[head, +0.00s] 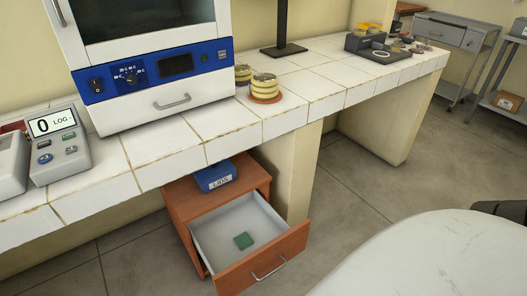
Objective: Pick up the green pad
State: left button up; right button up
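The green pad (243,240) is a small square lying flat on the floor of an open drawer (208,239). The drawer is pulled out of a brown wooden cabinet (186,196) under the tiled counter. Nothing covers the pad. Neither of my grippers can be seen in the head view.
A blue box marked LIDS (215,176) sits on the cabinet top, behind the drawer. The tiled counter (175,150) overhangs the cabinet, with an incubator (160,85), stacked dishes (265,86) and a LOG device (60,146) on it. A counter support (295,175) stands right of the cabinet.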

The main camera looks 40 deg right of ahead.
aim_at(243, 242)
jog(key=z, duration=0.2)
jog(key=i, duration=0.45)
jog(key=z, duration=0.8)
jog(key=k, duration=0.35)
jog(key=u, duration=1.4)
jog(key=i, duration=0.35)
jog(key=z, duration=0.6)
jog(key=i, duration=0.5)
jog(key=z, duration=0.25)
